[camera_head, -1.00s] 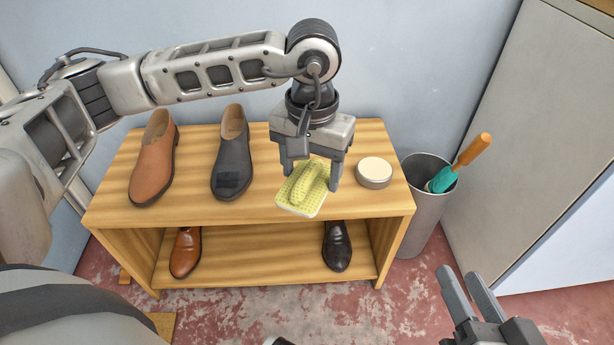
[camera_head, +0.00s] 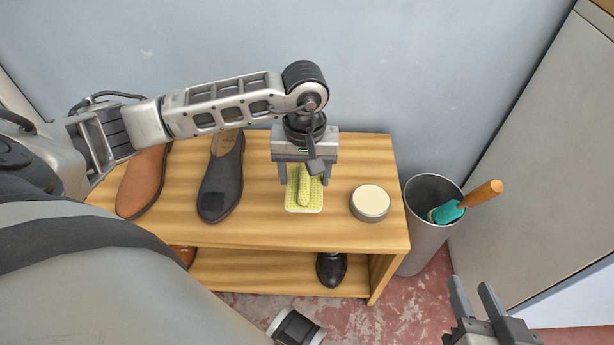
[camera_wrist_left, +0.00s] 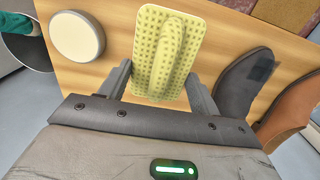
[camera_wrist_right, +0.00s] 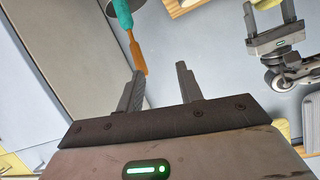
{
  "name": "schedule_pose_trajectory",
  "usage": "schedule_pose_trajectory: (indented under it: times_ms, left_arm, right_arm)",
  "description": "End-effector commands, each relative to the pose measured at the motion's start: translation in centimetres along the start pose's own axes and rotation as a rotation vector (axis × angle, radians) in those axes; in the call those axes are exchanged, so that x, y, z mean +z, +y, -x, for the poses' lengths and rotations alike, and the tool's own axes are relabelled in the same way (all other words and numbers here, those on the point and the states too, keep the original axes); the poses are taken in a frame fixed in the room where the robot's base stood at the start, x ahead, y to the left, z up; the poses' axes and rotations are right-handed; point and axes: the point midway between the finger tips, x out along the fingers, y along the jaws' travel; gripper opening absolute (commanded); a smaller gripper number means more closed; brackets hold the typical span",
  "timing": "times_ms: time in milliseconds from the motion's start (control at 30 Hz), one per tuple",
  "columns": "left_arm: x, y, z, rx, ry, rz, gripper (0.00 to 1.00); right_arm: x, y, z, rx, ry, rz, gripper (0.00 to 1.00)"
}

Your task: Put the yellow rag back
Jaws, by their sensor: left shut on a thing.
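The yellow rag (camera_head: 304,196) is a dotted yellow pad with a raised ridge along its middle. It is at the shoe bench's top board (camera_head: 250,228), between the dark grey shoe and the round tin. My left gripper (camera_head: 304,180) points down over it, shut on it with one finger at each side. In the left wrist view the rag (camera_wrist_left: 168,55) shows between the fingers. I cannot tell whether it rests on the board or hangs just above. My right gripper (camera_head: 471,284) is open and empty at the lower right, over the floor.
A round tin with a cream top (camera_head: 371,202) stands right of the rag. A dark grey shoe (camera_head: 221,185) and a brown shoe (camera_head: 140,187) stand to the left. A grey bin (camera_head: 424,235) with an orange-handled teal tool (camera_head: 465,203) is right of the bench.

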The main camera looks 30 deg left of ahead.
Motion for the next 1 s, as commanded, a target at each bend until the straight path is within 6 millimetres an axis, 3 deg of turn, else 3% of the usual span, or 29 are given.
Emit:
schedule_pose_trajectory:
  times_ms: [33,133,467,633,1000]
  left_arm:
    - [-0.7,0.1,-1.7,-0.001,-0.006,0.002,0.41]
    - [-2.2,0.1,-3.3,-0.001,-0.005,0.001,0.41]
    - [-4.2,0.2,-5.5,-0.001,-0.004,-0.002,0.41]
    - [-4.1,0.2,-8.2,0.000,-0.007,-0.003,0.41]
    - [-4.3,0.2,-8.6,-0.001,-0.002,-0.004,0.41]
  right_arm:
    - [0.2,0.0,-0.1,-0.005,0.018,0.001,0.36]
    - [-0.4,-0.5,0.1,-0.021,0.055,-0.006,0.36]
    - [-0.8,-0.9,0.2,-0.046,0.084,-0.044,0.36]
    - [-0.6,-1.1,0.1,-0.067,0.100,-0.082,0.36]
    - [-1.5,-1.3,0.0,-0.078,0.127,-0.100,0.36]
